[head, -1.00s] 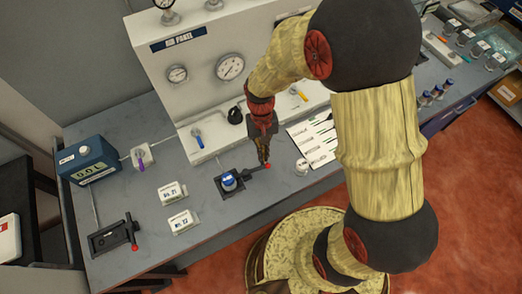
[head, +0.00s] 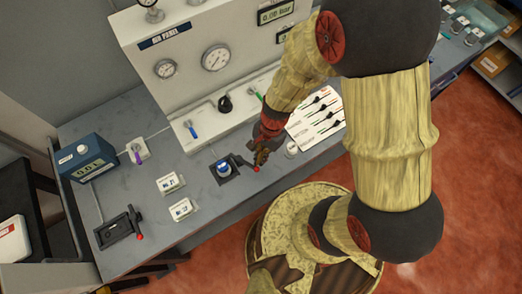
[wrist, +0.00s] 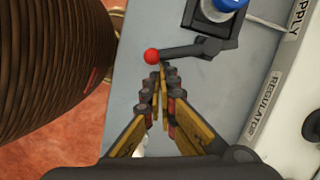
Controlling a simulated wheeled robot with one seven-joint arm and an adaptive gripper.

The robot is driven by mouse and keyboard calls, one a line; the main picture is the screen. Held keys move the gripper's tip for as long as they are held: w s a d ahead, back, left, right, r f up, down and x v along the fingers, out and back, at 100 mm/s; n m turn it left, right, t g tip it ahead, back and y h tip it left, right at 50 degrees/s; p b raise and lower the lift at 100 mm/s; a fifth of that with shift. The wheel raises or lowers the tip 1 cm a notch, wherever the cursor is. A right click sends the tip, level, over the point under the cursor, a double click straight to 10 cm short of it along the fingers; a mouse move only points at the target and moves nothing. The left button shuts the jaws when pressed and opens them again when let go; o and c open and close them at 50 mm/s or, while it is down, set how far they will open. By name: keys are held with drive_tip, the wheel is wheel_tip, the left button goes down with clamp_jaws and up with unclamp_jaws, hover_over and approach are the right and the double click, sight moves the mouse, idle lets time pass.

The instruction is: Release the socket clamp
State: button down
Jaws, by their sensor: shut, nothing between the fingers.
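The socket clamp is a dark base (head: 229,178) on the grey bench, with a blue-and-white round part (head: 223,169) seated in it. Its dark lever points right and ends in a red ball (head: 256,169). In the wrist view the lever (wrist: 195,49) bends to the red ball (wrist: 151,56). My gripper (wrist: 160,70) is shut and empty, its fingertips beside the ball and just below the lever in that view. I cannot tell whether they touch. In the head view my gripper (head: 259,160) is at the lever's ball end.
A second clamp (head: 119,227) with a red-ended lever stands at the bench's left. Two white labelled blocks (head: 171,183) lie between. The white air panel (head: 190,60) stands behind, with valve handles along its base. A blue meter (head: 86,158) stands at left.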

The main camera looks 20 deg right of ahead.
drive_tip(key=s+m, duration=0.1)
drive_tip(key=a+m, duration=0.1)
drive_tip(key=shift+s+a+m+t, duration=0.1)
drive_tip(key=shift+s+m+t, duration=0.2)
drive_tip(key=shift+s+m, duration=0.1)
drive_tip(key=shift+s+a+p, duration=0.2)
drive_tip(key=shift+a+p, duration=0.05)
drive_tip(key=shift+p, duration=0.05)
drive_tip(key=shift+s, duration=0.1)
